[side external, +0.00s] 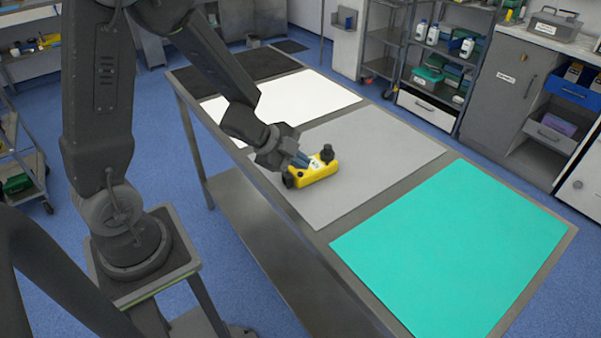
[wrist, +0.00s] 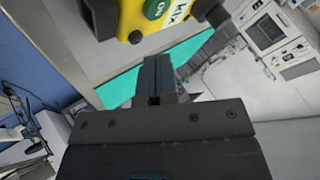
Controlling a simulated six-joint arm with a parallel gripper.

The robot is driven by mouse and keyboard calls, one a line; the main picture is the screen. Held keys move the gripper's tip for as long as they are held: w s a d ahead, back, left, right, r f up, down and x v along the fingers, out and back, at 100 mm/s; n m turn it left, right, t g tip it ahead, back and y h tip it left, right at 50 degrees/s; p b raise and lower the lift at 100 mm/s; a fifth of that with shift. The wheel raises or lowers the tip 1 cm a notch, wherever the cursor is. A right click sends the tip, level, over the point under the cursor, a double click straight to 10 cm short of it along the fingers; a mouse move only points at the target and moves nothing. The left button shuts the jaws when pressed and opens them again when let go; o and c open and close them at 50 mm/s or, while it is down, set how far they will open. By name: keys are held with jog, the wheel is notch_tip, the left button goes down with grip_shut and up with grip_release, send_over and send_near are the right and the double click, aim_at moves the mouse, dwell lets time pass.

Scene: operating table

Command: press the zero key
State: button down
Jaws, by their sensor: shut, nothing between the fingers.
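A yellow device (side external: 315,174) with dark round parts stands on the grey mat near the table's front-left edge. In the wrist view its yellow body (wrist: 130,18) shows at the top, cut off by the frame, with a green round button (wrist: 154,8) and a pale label with dark lettering. I cannot make out a key marked zero. My gripper (side external: 304,161) is at the device's left side in the side view, partly covering it; contact cannot be told. In the wrist view my gripper (wrist: 155,62) is shut and empty, its tips just below the device in the picture.
The table carries a white mat (side external: 300,95), the grey mat (side external: 380,160) and a teal mat (side external: 455,250), with free room around the device. Shelves with bottles (side external: 433,35) and grey cabinets (side external: 508,85) stand behind the table, apart from it.

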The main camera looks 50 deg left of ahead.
aim_at(300, 175)
jog(key=shift+r, duration=0.15)
jog(key=shift+r, duration=2.4)
